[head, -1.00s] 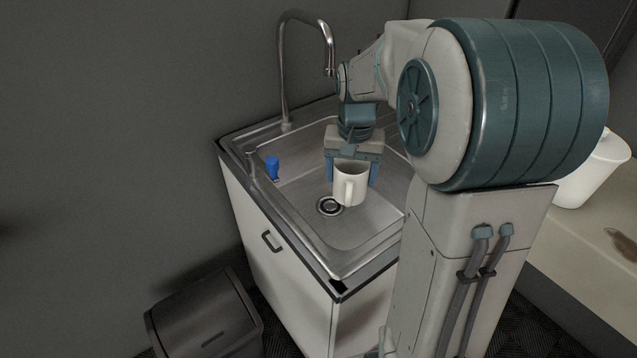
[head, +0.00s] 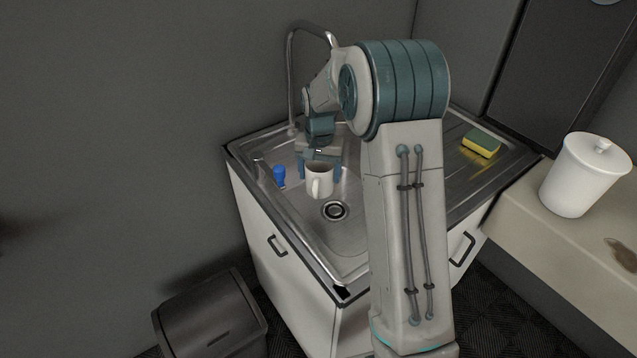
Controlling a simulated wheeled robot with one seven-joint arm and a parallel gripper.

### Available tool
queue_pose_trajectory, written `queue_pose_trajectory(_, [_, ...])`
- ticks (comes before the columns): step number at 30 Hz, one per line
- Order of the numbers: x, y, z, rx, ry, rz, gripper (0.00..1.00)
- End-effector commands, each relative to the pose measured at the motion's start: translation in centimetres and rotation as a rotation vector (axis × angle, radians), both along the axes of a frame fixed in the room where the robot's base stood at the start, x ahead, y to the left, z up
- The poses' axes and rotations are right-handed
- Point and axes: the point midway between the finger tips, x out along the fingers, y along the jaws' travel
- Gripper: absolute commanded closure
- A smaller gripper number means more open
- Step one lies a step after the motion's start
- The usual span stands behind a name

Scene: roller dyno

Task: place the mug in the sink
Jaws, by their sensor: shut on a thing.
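A white mug (head: 319,182) hangs between the two blue fingers of my gripper (head: 320,172), which is shut on it. The mug is upright with its handle toward the camera. It is over the basin of the steel sink (head: 345,262), behind and a little left of the round drain (head: 335,210) in the picture. I cannot tell whether its base touches the basin floor. My arm hides part of the basin's right side.
A blue object (head: 279,176) is in the basin's left part. The tall faucet (head: 290,85) rises behind. A yellow-green sponge (head: 481,143) lies on the drainboard. A white lidded canister (head: 580,180) stands on the right counter. A dark bin (head: 208,315) is at front left.

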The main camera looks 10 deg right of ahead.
Motion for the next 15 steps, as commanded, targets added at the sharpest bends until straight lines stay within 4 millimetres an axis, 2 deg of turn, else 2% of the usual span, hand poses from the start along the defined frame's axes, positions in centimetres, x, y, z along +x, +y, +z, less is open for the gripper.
queue_pose_trajectory(4, [0.0, 0.0, -1.2, 0.000, 0.001, 0.000, 0.61])
queue_pose_trajectory(9, [0.0, 0.0, -3.9, 0.000, 0.001, 0.000, 0.61])
queue_pose_trajectory(15, [0.0, 0.0, -4.8, 0.000, -0.002, 0.000, 0.61])
